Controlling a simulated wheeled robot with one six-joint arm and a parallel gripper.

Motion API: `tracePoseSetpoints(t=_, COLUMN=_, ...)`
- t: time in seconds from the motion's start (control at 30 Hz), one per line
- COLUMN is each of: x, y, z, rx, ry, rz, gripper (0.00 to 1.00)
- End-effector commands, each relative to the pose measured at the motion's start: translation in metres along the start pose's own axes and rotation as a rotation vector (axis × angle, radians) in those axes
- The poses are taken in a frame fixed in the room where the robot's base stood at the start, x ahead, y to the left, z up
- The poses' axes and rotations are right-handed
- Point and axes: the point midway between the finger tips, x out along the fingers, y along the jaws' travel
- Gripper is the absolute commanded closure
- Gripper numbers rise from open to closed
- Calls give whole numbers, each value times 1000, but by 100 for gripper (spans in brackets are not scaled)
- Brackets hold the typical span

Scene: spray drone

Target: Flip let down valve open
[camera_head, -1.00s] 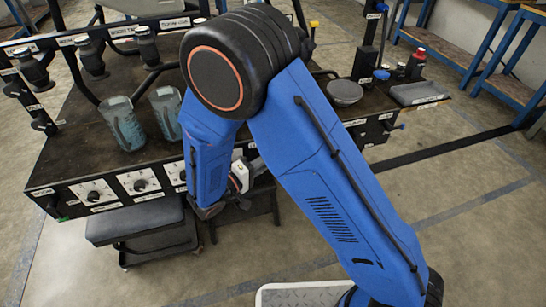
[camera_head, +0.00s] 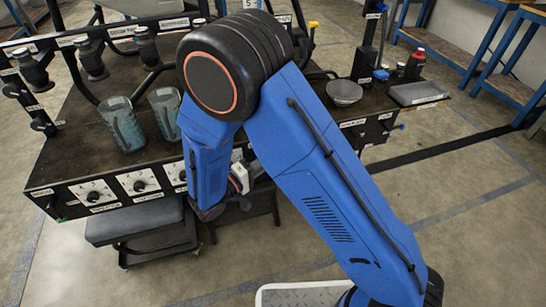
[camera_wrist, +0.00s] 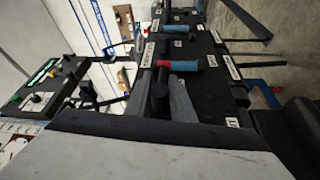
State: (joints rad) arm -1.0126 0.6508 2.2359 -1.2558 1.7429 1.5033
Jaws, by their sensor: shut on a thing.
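In the wrist view, a valve handle with a red band and a blue grip (camera_wrist: 178,65) sticks out from a dark labelled panel. A second handle with a blue grip (camera_wrist: 174,29) is on the same panel farther off. My gripper (camera_wrist: 168,88) reaches toward the red-banded handle and is shut on a valve handle at its tips; the contact itself is mostly hidden by the fingers and gripper body. The labels are too small to read, so I cannot tell the valve's name or position.
The dark bench (camera_head: 75,160) holds two translucent cups (camera_head: 124,124), a grey bowl (camera_head: 344,92), a red bottle (camera_head: 415,65) and a grey tray (camera_head: 418,93). Knobs (camera_head: 96,195) line its front. A grey stool (camera_head: 135,220) stands below.

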Motion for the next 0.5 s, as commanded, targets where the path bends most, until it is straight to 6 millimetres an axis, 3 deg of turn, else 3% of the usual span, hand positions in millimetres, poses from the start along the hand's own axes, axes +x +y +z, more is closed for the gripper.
tracePoseSetpoints(t=0.33, x=0, y=0, z=0, rx=0, ry=-1, rz=1, gripper=100)
tracePoseSetpoints(t=0.37, x=0, y=0, z=0, rx=0, ry=-1, rz=1, gripper=76)
tracePoseSetpoints(t=0.5, x=0, y=0, z=0, rx=0, ry=0, rz=0, gripper=73)
